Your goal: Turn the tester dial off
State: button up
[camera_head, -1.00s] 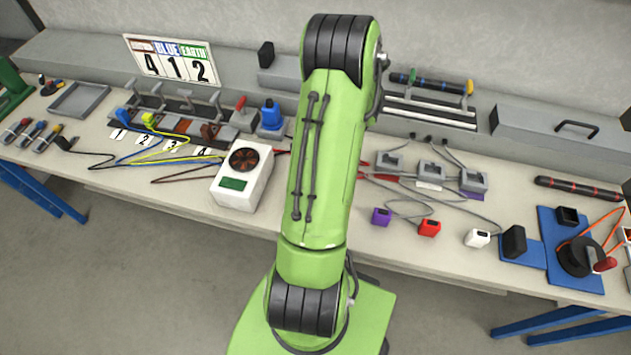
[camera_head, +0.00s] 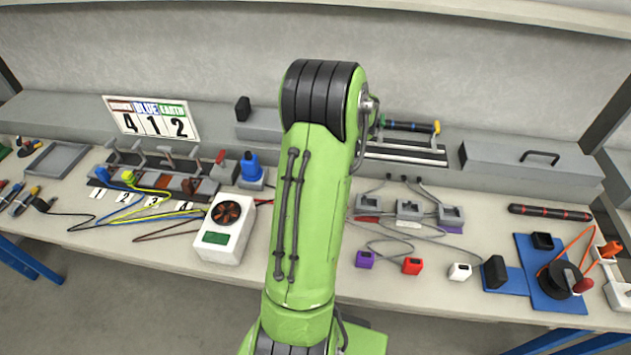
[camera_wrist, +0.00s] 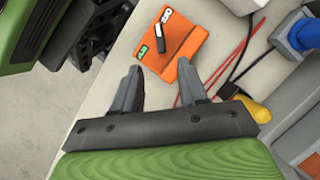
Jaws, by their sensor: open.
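The orange tester (camera_wrist: 188,45) lies on the bench in the wrist view. A black dial pointer (camera_wrist: 160,36) stands on its top face, between a white label at the upper end and a green label (camera_wrist: 143,51) at the lower left. My gripper (camera_wrist: 161,68) is open and empty, with its two fingers pointing toward the tester's lower edge. The dial is beyond the fingertips in the picture, and no contact with it shows. In the head view my arm hides the tester and my gripper.
Red and black leads (camera_wrist: 232,68) and a yellow-ended item (camera_wrist: 256,108) lie right of the tester. A blue connector (camera_head: 250,168) stands behind the white fan box (camera_head: 227,228). Small grey fixtures (camera_head: 409,208) with cables sit right of my arm.

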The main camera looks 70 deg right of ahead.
jog(key=p+v, duration=0.1)
jog(key=v, duration=0.4)
jog(key=shift+w, duration=0.15)
dwell(0.3)
